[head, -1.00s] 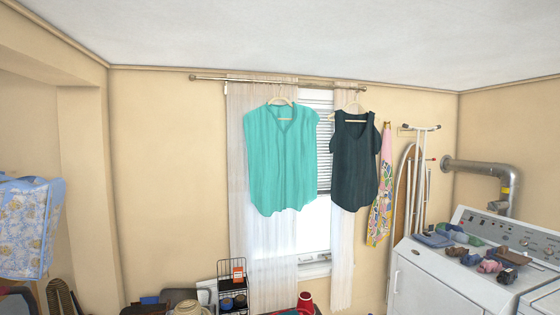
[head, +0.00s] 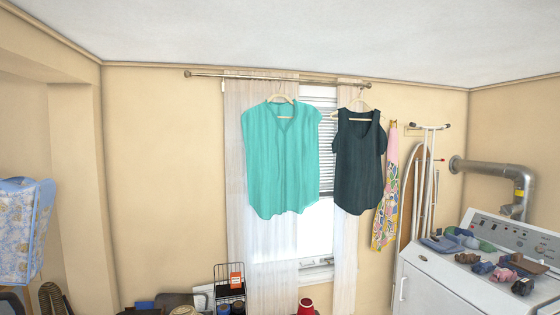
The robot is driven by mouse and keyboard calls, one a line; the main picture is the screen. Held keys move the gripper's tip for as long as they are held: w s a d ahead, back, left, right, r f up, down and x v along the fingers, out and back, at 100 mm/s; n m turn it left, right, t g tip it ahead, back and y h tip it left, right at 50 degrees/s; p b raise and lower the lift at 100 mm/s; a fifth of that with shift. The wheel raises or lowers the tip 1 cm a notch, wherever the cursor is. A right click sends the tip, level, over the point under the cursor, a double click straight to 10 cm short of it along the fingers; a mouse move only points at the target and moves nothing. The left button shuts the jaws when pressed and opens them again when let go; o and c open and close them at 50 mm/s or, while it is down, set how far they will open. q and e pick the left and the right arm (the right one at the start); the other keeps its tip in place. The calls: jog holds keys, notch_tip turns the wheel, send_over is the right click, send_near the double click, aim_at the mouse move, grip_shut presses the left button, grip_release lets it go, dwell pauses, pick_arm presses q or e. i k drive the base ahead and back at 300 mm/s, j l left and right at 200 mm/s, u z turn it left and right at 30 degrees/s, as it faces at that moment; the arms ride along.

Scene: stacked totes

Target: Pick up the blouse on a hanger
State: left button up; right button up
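A teal sleeveless blouse (head: 281,160) hangs on a light hanger (head: 281,99) in front of the window, at the middle of the head view. A dark navy blouse (head: 358,165) hangs on a second light hanger (head: 359,104) to its right. Both hang below the curtain rod (head: 270,79); I cannot tell exactly how the hooks meet it. Neither of my grippers shows in this view.
A blue patterned fabric item (head: 20,230) is at the left edge.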

aim_at(281, 139)
jog(key=i+l+u, duration=0.15)
jog(key=i+l, duration=0.55)
jog(key=i, duration=0.15)
jog(key=i+l+u, duration=0.15)
jog(key=i+l, duration=0.6)
jog(key=i+l+u, duration=0.15)
jog(key=i+l, duration=0.6)
jog(key=l, duration=0.15)
